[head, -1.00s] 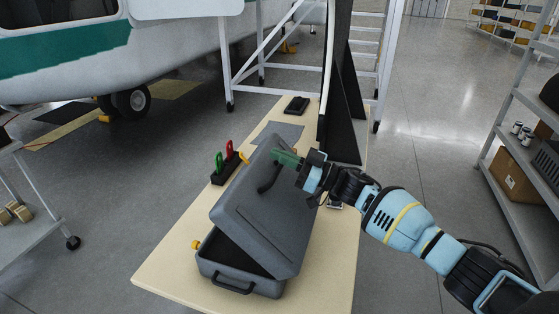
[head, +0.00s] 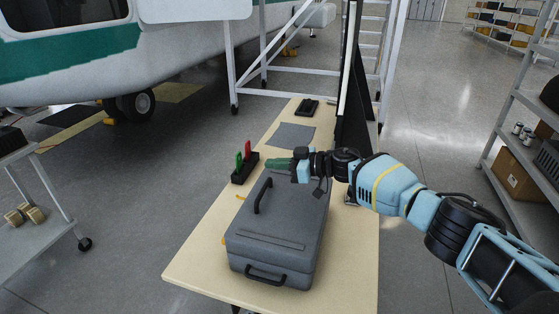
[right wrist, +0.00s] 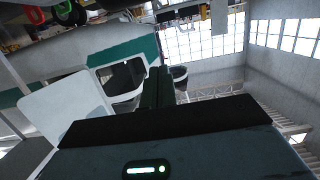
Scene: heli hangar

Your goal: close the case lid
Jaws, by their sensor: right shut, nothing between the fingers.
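The grey case (head: 268,264) lies on the table. Its lid (head: 285,215) is down over the base, and no opening shows along the near side. A black handle stands on the lid top and another is on the near face. My right gripper (head: 280,163), with green fingers, is at the far end of the lid, pointing left. It is shut and empty; whether it touches the lid I cannot tell. Its shut fingers also show in the right wrist view (right wrist: 157,88), where the case is not visible. My left gripper is not in view.
The beige table (head: 205,255) has a black holder (head: 243,172) with red and green tools beside the case. A grey mat (head: 291,136) and a dark device (head: 307,107) lie farther back. A black upright panel (head: 352,110) stands behind my right gripper. Metal shelves (head: 520,130) stand right.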

